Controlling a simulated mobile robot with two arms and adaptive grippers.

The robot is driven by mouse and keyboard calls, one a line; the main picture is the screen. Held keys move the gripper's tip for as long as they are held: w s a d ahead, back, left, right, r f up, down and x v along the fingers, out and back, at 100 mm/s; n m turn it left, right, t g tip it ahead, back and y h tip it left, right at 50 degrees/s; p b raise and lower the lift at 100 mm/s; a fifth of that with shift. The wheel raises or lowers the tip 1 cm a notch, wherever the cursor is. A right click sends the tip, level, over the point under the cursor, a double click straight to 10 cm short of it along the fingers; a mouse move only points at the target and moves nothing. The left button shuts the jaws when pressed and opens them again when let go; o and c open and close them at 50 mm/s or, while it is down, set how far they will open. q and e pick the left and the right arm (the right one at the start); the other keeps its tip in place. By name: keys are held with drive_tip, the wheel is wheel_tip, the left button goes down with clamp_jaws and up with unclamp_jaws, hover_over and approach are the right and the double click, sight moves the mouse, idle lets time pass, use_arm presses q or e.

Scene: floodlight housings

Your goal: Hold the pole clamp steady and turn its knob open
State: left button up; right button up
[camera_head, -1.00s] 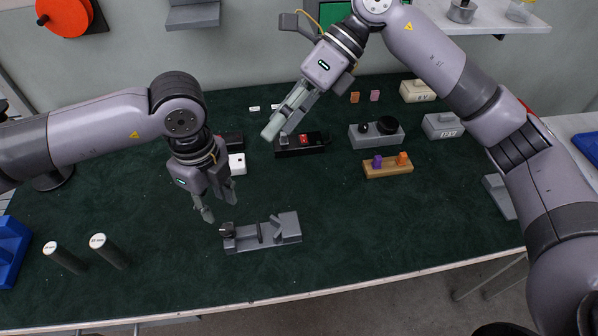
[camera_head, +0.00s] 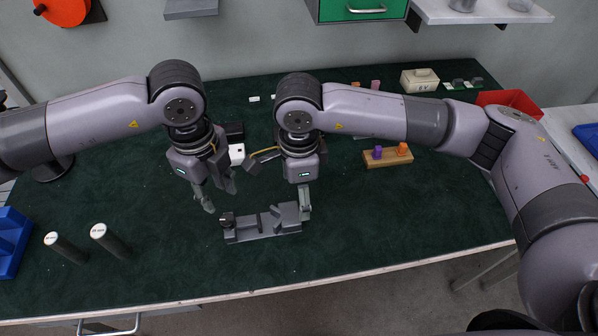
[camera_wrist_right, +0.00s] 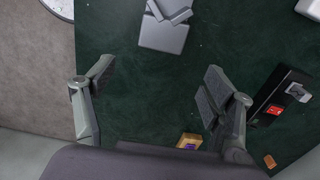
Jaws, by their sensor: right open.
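The pole clamp appears to be the grey block (camera_head: 262,229) lying on the green mat near the table's front. A dark round part, likely its knob (camera_head: 227,219), is at its left end. My left gripper (camera_head: 215,193) looks open and empty, just above and behind that left end. My right gripper (camera_head: 303,208) is at the clamp's right end, pointing down; I cannot tell in the head view whether it touches. In the right wrist view my right gripper (camera_wrist_right: 158,76) is open with nothing between its fingers, and part of the clamp (camera_wrist_right: 163,36) shows beyond the fingertips.
Two dark cylinders (camera_head: 110,241) stand left of the clamp, near a blue bin (camera_head: 12,240). A wooden holder (camera_head: 388,160) with purple and orange pieces lies to the right. A black box with a red switch (camera_wrist_right: 274,109) shows in the right wrist view. The front right mat is clear.

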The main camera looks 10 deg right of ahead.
wheel_tip(320, 180, down, 9)
drive_tip(key=shift+f, duration=0.1)
idle(0.4)
drive_tip(key=c, duration=1.5)
drive_tip(key=o, duration=1.2)
drive_tip(key=c, duration=1)
